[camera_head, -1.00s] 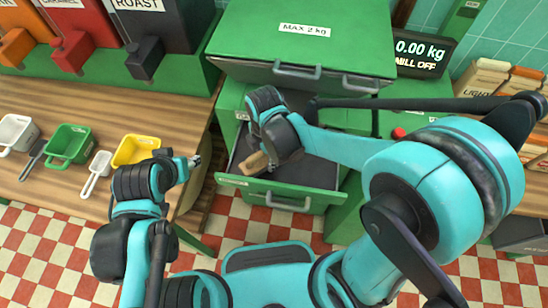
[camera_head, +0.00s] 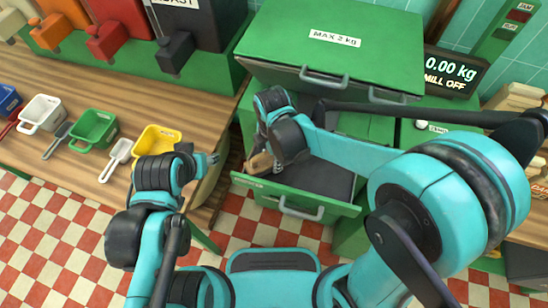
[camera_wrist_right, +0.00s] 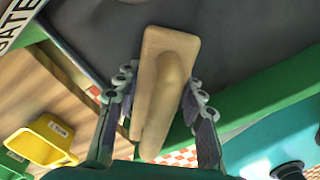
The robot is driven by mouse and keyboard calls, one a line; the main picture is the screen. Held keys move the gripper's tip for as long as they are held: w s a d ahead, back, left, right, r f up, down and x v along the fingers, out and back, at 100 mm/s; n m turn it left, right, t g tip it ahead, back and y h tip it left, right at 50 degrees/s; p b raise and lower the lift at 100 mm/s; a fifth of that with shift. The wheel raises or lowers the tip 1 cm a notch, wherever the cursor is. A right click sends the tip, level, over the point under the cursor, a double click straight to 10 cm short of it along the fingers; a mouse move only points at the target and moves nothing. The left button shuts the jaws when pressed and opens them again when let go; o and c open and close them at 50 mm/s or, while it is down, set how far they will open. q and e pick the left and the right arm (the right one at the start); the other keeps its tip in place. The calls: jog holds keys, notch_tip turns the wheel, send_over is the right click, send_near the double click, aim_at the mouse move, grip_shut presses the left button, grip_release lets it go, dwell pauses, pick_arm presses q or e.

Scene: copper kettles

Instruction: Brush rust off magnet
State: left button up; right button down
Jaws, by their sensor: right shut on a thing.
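My right gripper (camera_wrist_right: 160,105) is shut on a light wooden brush (camera_wrist_right: 165,85), a flat block with a rounded grip; no bristles show. In the head view the brush (camera_head: 261,162) is small, at the left end of an open green drawer (camera_head: 335,207). A dark grey flat surface (camera_head: 325,180) lies inside the drawer; I cannot tell whether it is the magnet, and no rust can be made out. My left gripper (camera_head: 212,160) is left of the drawer, near the counter edge, with nothing visible in it; its fingers are too small to read.
A wooden counter (camera_head: 75,78) on the left carries a yellow scoop (camera_head: 157,141), a green scoop (camera_head: 93,130) and other scoops. A green lid marked MAX 2 kg (camera_head: 340,25) is above the drawer. A display (camera_head: 452,72) reads 0.00 kg, MILL OFF.

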jog(key=r+p, duration=0.1)
jog(key=r, duration=0.1)
jog(key=r+p, duration=0.2)
jog(key=r, duration=0.1)
jog(key=shift+s+a, duration=0.1)
jog(key=shift+a, duration=0.1)
jog(key=shift+d+r+p, duration=0.1)
jog(key=shift+r+p, duration=0.2)
jog(key=shift+p, duration=0.1)
notch_tip(320, 180, up, 3)
jog(key=p, duration=0.2)
jog(key=shift+r+p, duration=0.1)
jog(key=shift+p, duration=0.2)
